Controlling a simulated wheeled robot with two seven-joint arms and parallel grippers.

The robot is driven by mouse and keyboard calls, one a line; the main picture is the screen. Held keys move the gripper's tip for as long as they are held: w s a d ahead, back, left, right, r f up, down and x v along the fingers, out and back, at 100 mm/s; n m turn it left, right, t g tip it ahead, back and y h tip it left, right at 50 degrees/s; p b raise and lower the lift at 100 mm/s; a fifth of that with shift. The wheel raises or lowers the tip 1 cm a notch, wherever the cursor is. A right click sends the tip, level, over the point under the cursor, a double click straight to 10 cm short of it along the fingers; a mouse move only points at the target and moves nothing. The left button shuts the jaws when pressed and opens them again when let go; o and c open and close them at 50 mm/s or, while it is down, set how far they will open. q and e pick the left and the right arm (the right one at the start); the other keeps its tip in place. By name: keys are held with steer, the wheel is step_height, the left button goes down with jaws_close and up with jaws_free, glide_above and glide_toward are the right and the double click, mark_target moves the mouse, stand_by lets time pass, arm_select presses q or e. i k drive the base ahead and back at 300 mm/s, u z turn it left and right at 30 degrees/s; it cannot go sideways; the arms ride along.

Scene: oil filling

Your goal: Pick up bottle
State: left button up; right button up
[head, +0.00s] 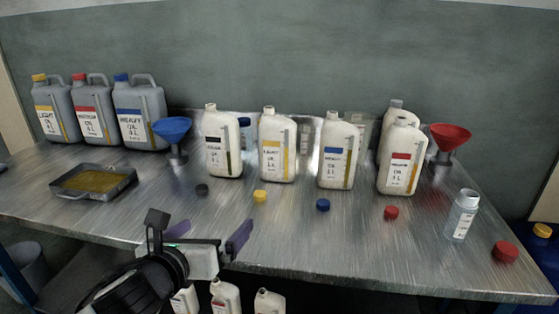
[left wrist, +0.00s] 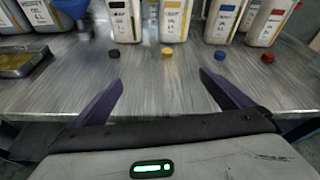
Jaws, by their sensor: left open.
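White bottles stand upright in a row on the metal table: one with a black label band (head: 222,140), one with yellow (head: 277,145), one with blue (head: 338,150) and one with red (head: 402,157). A small translucent bottle (head: 462,215) stands at the right. My left gripper (head: 199,228) is open and empty near the table's front edge, apart from every bottle. In the left wrist view its spread purple fingers (left wrist: 160,80) point toward the black-band bottle (left wrist: 124,20) and the yellow-band bottle (left wrist: 175,20). My right gripper is not in view.
Loose caps, black (head: 202,189), yellow (head: 260,196), blue (head: 323,205) and red (head: 391,212), lie before the bottles. Grey canisters (head: 140,115), a tray (head: 93,181), a blue funnel (head: 173,133) and a red funnel (head: 450,138) stand around. The table's front middle is clear.

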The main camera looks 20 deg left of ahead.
mark_target(277, 134)
steer(key=i, duration=0.95)
